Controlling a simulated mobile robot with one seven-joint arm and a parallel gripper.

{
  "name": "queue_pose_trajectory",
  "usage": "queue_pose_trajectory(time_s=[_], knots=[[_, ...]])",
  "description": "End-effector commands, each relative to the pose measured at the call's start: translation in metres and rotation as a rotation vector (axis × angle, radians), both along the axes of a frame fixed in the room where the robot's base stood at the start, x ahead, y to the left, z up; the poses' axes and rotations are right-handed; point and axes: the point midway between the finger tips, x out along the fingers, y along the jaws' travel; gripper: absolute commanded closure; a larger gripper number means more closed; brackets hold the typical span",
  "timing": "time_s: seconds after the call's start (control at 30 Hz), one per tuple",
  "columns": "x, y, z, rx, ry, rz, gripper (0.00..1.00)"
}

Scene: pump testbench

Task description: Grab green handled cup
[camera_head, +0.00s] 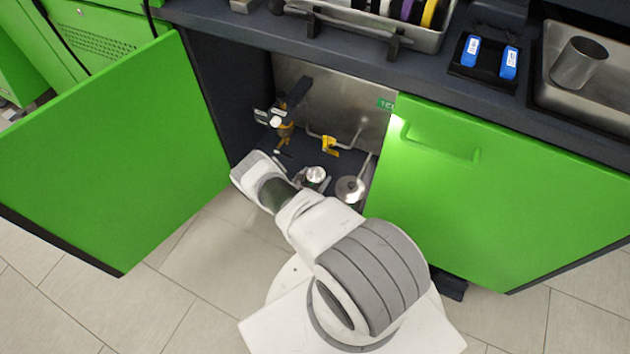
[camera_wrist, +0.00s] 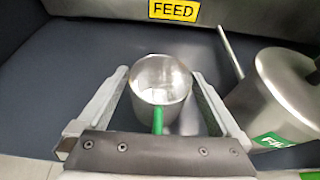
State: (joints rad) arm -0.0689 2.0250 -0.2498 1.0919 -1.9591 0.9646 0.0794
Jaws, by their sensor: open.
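The metal cup (camera_wrist: 160,82) with a green handle (camera_wrist: 158,120) stands upright on the dark cabinet floor. It is in the middle of the wrist view, its green handle towards my gripper. My gripper (camera_wrist: 161,78) is open, one finger on each side of the cup, with a visible gap on both sides. In the head view the cup (camera_head: 316,175) shows small inside the open cabinet, just beyond my arm. My gripper is mostly hidden behind my arm there.
A larger lidded metal container (camera_wrist: 287,93) with a green label stands close on the right; it also shows in the head view (camera_head: 350,189). A yellow FEED sign (camera_wrist: 174,10) is behind the cup. An open green door (camera_head: 110,150) bounds the left, a green front (camera_head: 510,200) the right.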

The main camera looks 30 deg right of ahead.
Motion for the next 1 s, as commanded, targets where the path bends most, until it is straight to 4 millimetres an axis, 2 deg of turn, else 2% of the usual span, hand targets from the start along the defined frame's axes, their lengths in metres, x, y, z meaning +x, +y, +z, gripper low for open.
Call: queue_pose_trajectory(time_s=[0.03,0.07,0.43,0.77,0.87,1.0], knots=[[0.0,0.0,0.0,0.0,0.0,0.0,0.04],[0.0,0.0,0.0,0.0,0.0,0.0,0.09],[0.0,0.0,0.0,0.0,0.0,0.0,0.75],[0.001,0.0,0.005,-0.001,-0.001,0.001,0.75],[0.001,0.0,0.012,-0.001,-0.001,0.001,0.75],[0.001,0.0,0.033,-0.002,-0.001,0.002,0.75]])
